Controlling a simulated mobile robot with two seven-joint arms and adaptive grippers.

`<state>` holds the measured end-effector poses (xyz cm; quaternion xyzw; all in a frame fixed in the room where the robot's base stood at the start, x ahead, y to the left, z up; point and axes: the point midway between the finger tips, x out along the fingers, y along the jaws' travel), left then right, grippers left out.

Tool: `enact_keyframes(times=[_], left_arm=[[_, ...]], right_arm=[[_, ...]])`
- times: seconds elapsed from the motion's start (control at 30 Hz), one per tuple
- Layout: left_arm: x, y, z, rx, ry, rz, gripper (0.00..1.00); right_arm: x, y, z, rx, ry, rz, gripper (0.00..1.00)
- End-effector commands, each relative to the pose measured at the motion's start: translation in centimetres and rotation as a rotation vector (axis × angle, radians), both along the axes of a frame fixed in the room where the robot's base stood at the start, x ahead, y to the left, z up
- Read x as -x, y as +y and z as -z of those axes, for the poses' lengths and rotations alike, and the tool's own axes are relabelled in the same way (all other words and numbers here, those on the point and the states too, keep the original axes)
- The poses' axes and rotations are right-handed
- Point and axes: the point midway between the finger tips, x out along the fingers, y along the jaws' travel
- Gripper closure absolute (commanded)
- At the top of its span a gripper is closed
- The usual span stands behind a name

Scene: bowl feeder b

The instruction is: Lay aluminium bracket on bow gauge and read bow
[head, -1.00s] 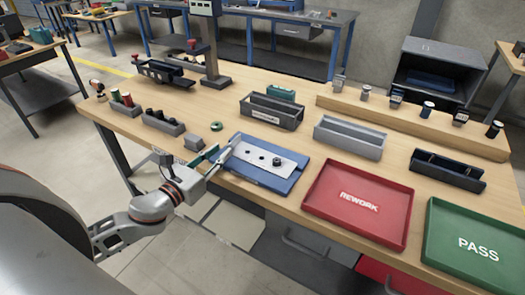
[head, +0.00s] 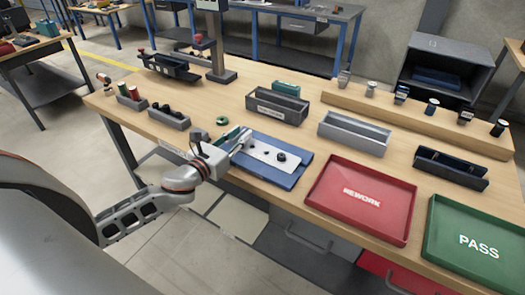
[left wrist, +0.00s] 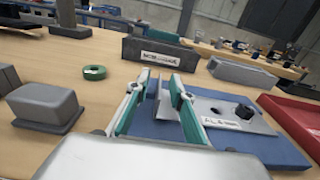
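The aluminium bracket (head: 270,153), a flat silver plate with dark holes and a black knob-like part (head: 281,157), lies on a blue mat (head: 285,180) at the table's front edge. Its label and a raised grey end (left wrist: 158,92) show in the left wrist view. My left gripper (head: 238,139) is at the bracket's left end. In the left wrist view its green-padded fingers (left wrist: 156,100) stand apart on either side of the raised end, with gaps visible. A dark fixture with a column (head: 217,60) stands at the back left; I cannot tell whether it is the bow gauge.
A red REWORK tray (head: 325,205) and a green PASS tray (head: 440,235) lie to the right. A dark bin (head: 275,106) and a grey bin (head: 354,136) stand behind the mat. A grey block (left wrist: 45,105) and green ring (left wrist: 94,72) sit left of my gripper.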

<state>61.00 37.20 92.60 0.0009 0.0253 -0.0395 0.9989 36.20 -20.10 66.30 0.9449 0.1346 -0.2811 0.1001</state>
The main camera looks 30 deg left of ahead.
Motion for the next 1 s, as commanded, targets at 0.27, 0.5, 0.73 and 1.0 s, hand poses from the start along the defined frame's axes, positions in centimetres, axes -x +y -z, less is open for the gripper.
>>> enact_keyframes(times=[0.27, 0.5, 0.73, 1.0], left_arm=[[0.0, 0.0, 0.0, 0.000, 0.000, 0.000, 1.00], [0.0, 0.0, -0.1, 0.000, -0.001, 0.000, 1.00], [0.0, 0.0, -1.2, -0.001, -0.003, 0.000, 1.00], [0.0, 0.0, -6.1, -0.004, -0.006, 0.002, 1.00]], right_arm=[[0.0, 0.0, 0.0, 0.000, 0.000, 0.000, 0.68], [0.0, 0.0, 0.0, 0.001, 0.000, -0.001, 0.68], [0.0, -0.1, -0.4, 0.001, -0.001, -0.001, 0.68], [-0.2, -0.1, -2.2, 0.002, -0.005, 0.000, 0.68]])
